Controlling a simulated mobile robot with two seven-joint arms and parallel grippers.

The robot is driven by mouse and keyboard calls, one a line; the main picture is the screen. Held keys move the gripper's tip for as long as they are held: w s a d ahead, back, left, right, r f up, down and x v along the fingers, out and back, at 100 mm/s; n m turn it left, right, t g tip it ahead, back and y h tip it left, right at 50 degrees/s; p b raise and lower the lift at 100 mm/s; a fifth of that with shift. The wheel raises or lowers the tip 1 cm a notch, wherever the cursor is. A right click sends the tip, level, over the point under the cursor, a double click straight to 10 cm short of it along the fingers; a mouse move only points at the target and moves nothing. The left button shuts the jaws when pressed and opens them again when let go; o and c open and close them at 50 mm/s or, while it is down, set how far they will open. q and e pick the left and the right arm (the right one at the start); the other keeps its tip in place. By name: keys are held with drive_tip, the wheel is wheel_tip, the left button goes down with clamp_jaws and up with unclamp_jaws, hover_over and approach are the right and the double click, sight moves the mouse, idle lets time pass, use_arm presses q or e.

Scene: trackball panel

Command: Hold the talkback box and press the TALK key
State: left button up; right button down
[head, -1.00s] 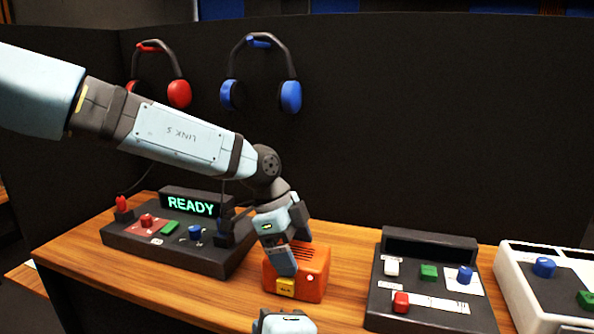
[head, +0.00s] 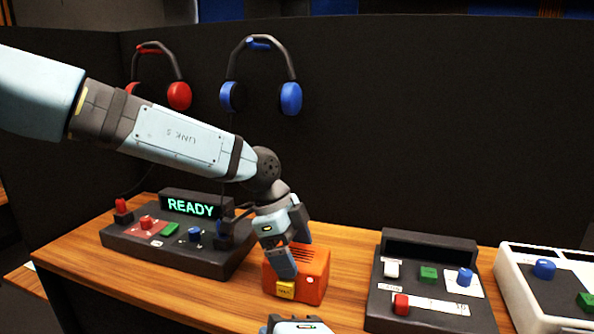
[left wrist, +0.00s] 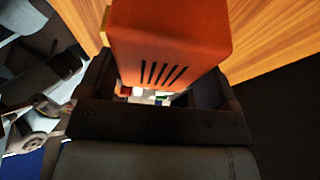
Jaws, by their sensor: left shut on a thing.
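The orange talkback box (head: 314,268), with dark slots in its top, stands on the wooden desk. Its yellow TALK key (head: 285,289) is low on the side facing me; the lettering is too small to read. My left gripper (head: 287,258) reaches down over the box and is shut on it, one finger in front and one behind. In the left wrist view the slotted box (left wrist: 170,40) sits between the jaws. A pale part of my right gripper (head: 296,326) shows at the bottom edge, in front of the box; its fingers cannot be made out.
A dark panel (head: 130,241) with a lit READY display (head: 190,207) stands left of the box. Another dark panel (head: 380,318) and a white one (head: 510,262) stand to the right. Red and blue headsets hang behind. Bare desk (head: 345,270) lies between box and right panel.

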use_arm(q)
drive_tip(key=o, duration=0.8)
drive_tip(key=v, duration=1.2)
drive_tip(key=shift+r, duration=0.2)
drive_tip(key=shift+p+v, duration=2.65)
drive_tip(key=shift+v, duration=0.15)
wheel_tip(320, 180, up, 4)
drive_tip(key=p, duration=0.3)
